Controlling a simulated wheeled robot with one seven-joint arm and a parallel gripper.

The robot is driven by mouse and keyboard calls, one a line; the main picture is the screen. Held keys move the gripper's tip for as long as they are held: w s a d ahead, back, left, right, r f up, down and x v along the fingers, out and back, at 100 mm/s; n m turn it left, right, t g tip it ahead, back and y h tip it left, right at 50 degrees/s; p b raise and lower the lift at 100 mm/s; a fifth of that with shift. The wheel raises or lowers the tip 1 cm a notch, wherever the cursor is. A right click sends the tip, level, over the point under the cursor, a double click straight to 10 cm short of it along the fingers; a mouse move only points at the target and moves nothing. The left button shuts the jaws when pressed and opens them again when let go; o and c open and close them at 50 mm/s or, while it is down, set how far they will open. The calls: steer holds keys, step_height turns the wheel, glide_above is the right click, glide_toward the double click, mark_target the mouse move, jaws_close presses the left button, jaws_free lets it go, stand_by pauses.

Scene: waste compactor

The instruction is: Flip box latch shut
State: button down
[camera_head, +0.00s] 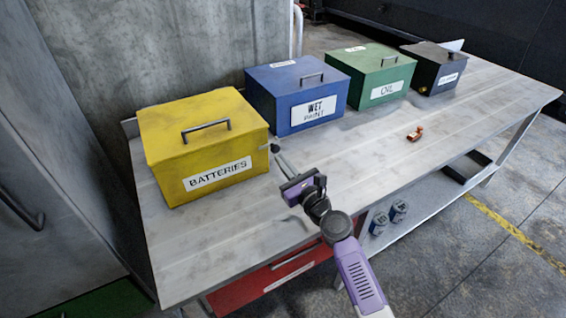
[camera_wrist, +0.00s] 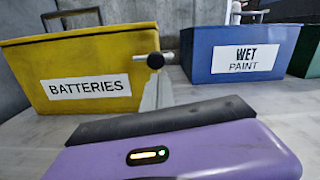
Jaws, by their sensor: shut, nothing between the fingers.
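The yellow box (camera_head: 170,145) labelled BATTERIES stands at the left end of the workbench with its lid down. It also shows at the left of the wrist view (camera_wrist: 90,65). A small latch (camera_head: 275,148) sticks out at its right side; in the wrist view the latch (camera_wrist: 155,61) shows a round dark end and a metal part. My gripper (camera_head: 281,160) is shut and empty beside the box's front right corner. Its fingertips (camera_wrist: 157,85) appear just below the latch. I cannot tell whether they touch it.
A blue WET PAINT box (camera_head: 300,98), a green OIL box (camera_head: 368,82) and a dark box (camera_head: 432,75) stand along the back of the workbench (camera_head: 350,170). A small orange-brown object (camera_head: 415,133) lies on it. The front middle of the top is clear.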

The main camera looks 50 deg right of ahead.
steer(key=shift+d+r+n, duration=0.15)
steer(key=shift+r+n, duration=0.2)
steer(key=shift+n, duration=0.35)
steer(key=shift+d+r+n, duration=0.15)
steer(key=shift+r+n, duration=0.35)
steer(key=shift+n, duration=0.6)
step_height(320, 180, up, 6)
steer(key=a+n+y+p, duration=0.1)
steer(key=a+n+p, duration=0.1)
steer(key=n, duration=1.3)
steer(key=shift+w+a+f, duration=0.15)
steer(key=shift+w+a, duration=0.05)
steer(key=shift+w, duration=0.05)
